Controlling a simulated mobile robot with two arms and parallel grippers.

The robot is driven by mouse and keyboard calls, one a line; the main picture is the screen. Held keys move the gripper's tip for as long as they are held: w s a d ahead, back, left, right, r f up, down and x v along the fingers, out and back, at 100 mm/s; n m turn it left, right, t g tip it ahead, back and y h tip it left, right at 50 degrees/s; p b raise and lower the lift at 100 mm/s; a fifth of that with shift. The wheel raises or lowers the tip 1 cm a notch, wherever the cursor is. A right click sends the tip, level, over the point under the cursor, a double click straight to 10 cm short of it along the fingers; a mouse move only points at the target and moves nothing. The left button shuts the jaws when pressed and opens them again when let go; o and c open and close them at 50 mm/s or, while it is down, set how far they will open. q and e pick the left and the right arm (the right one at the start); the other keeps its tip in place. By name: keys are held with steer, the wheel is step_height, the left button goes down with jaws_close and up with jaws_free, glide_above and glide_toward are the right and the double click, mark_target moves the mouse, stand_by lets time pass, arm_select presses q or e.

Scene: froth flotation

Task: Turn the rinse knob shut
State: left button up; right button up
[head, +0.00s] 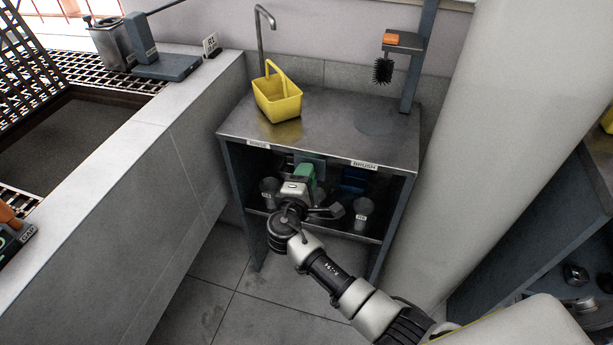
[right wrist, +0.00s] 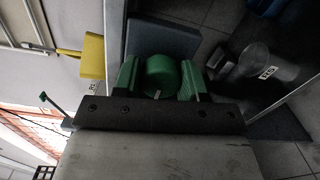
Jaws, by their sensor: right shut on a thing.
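The rinse knob (right wrist: 162,78) is a round green knob with a small pale mark, in front of a grey panel (right wrist: 165,38) in the right wrist view. My right gripper (right wrist: 161,80) has one green finger on each side of it and is shut on it. In the head view my right gripper (head: 304,172) reaches in under the front edge of the metal bench (head: 340,140). The knob cannot be told apart from the green fingers there. My left gripper is not in view.
A yellow basket (head: 278,102) stands on the bench under a bent spout (head: 262,40). A black brush (head: 383,70) hangs from a post at the right. Grey cups (head: 363,212) stand on the shelf below, close to my gripper. A thick pale column (head: 500,130) rises right of the bench.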

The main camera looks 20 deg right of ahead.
steer(key=shift+f, duration=0.15)
steer(key=o, duration=0.9)
steer(key=shift+a, duration=0.1)
steer(key=v, duration=1)
steer(key=shift+s+a, duration=0.2)
steer(key=shift+s, duration=0.15)
